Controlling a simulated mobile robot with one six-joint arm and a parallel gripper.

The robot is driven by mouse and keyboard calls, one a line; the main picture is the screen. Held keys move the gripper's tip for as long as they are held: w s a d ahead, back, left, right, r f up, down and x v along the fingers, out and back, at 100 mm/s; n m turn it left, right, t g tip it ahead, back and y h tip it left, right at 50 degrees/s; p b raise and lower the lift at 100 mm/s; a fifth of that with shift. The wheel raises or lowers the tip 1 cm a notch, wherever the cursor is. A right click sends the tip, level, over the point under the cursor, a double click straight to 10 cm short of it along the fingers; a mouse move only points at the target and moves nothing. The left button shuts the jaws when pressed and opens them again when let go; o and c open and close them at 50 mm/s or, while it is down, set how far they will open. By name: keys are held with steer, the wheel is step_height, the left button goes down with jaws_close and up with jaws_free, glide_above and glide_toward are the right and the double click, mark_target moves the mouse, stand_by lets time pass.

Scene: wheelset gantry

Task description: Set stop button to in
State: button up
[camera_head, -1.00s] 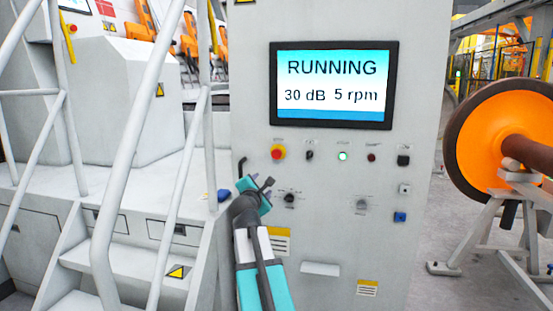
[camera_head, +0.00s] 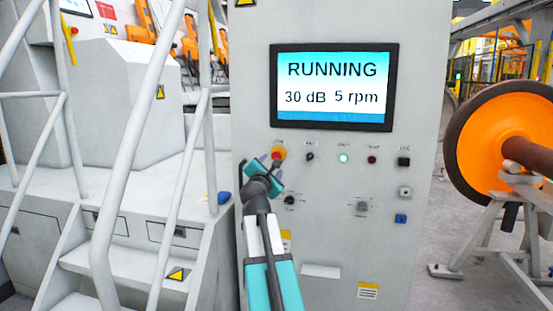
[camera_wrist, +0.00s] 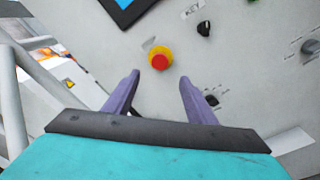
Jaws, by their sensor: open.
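The stop button (camera_head: 279,152) is a red knob on a yellow collar, on the grey panel below the screen. In the wrist view the stop button (camera_wrist: 160,60) sits just beyond and between the fingertips. My gripper (camera_head: 269,163) is just below the button in the head view and overlaps its lower edge. In the wrist view my gripper (camera_wrist: 157,78) has its two purple fingers spread, with nothing between them. I cannot tell whether the button is touched or how far it is pressed.
The screen (camera_head: 333,86) reads RUNNING, 30 dB and 5 rpm. A green light (camera_head: 343,158) glows right of a black key switch (camera_head: 310,157). Stair railings (camera_head: 150,120) stand left of the panel. An orange wheel (camera_head: 500,145) stands at right.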

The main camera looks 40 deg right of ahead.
mark_target(277, 156)
steer(key=shift+x, duration=6.5)
